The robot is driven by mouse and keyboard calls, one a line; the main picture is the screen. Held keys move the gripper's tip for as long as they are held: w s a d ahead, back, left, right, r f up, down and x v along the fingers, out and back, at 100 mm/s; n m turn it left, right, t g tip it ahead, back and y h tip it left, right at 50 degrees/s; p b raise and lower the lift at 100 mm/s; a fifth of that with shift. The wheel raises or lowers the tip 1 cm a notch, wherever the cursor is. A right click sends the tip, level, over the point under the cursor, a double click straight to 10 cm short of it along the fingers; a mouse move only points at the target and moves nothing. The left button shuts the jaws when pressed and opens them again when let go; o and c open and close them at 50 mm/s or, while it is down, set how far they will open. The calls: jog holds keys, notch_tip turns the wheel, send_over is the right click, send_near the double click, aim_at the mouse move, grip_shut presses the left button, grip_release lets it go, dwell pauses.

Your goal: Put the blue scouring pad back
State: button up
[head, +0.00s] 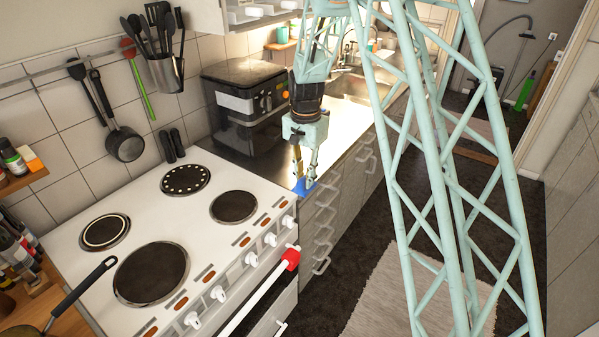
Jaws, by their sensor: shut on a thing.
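The blue scouring pad (302,187) is at the front edge of the steel counter, just right of the cooker's far corner. My gripper (304,179) points down and is shut on the pad, with its fingertips at the pad's top. The fingers hide part of the pad. I cannot tell whether the pad rests on the counter or hangs slightly above it.
The white cooker (200,225) with several hotplates is at the left. A black air fryer (245,105) stands on the counter (262,168) behind my gripper. A red cloth (290,259) wraps the oven rail. A sink (350,88) lies farther back.

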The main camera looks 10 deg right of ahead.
jog(key=shift+w, duration=0.1)
jog(key=w, duration=0.5)
jog(key=w+f, duration=0.1)
jog(key=w, duration=0.9)
jog(key=shift+w+d+f, duration=0.15)
jog(key=shift+d+f, duration=0.05)
jog(key=shift+d, duration=0.15)
jog(key=shift+w, duration=0.1)
jog(key=shift+w+p, duration=0.2)
jog(key=shift+p, duration=0.1)
jog(key=shift+f, duration=1.8)
jog(key=shift+f, duration=0.1)
jog(key=o, duration=0.8)
